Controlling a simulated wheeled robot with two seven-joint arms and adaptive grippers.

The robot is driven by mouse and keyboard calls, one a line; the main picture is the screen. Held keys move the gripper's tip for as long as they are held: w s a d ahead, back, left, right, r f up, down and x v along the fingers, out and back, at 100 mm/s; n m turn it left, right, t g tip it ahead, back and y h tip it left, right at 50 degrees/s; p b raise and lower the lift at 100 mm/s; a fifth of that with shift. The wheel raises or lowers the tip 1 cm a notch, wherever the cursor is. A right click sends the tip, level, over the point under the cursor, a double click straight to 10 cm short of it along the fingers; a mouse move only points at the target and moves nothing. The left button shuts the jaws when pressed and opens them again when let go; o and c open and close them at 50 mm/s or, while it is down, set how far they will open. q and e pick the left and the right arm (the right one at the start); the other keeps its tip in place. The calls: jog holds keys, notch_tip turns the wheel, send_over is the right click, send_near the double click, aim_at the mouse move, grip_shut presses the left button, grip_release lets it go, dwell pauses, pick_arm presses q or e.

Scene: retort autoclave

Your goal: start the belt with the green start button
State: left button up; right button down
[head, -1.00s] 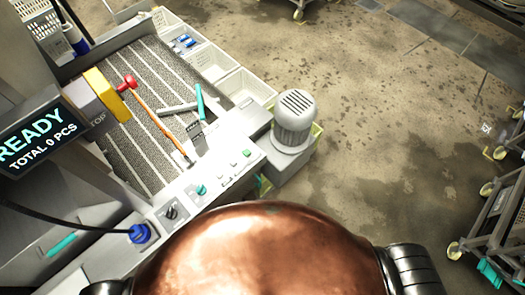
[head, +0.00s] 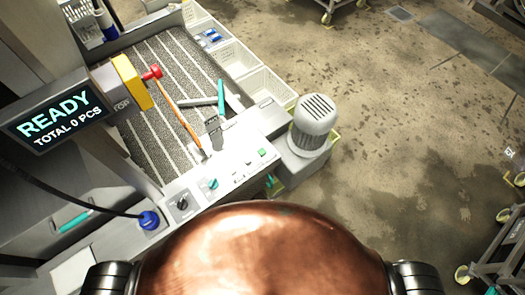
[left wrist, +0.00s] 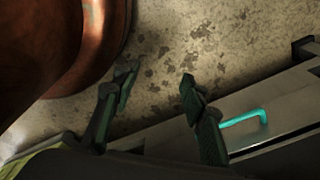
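The green start button (head: 262,152) is small and sits near the right end of the grey control panel (head: 235,178) in the head view. The belt (head: 165,115) is dark with pale stripes and lies behind the panel. The display (head: 58,120) reads READY, TOTAL 0 PCS. My left gripper (left wrist: 155,88) shows only in the left wrist view; its two dark fingers are apart, with nothing between them. The floor and a grey cabinet front with a teal handle (left wrist: 243,117) lie beyond it. My right gripper is in neither view.
A teal knob (head: 212,184), a black knob (head: 182,204) and a blue plug (head: 149,220) with a cable are left of the button. A yellow box (head: 131,82) has a red knob beside it. A motor (head: 315,122) stands right of the panel.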

pick_arm(q)
jog(key=shift+s, duration=0.1)
grip_shut()
jog(key=shift+s, duration=0.1)
dwell(1.3)
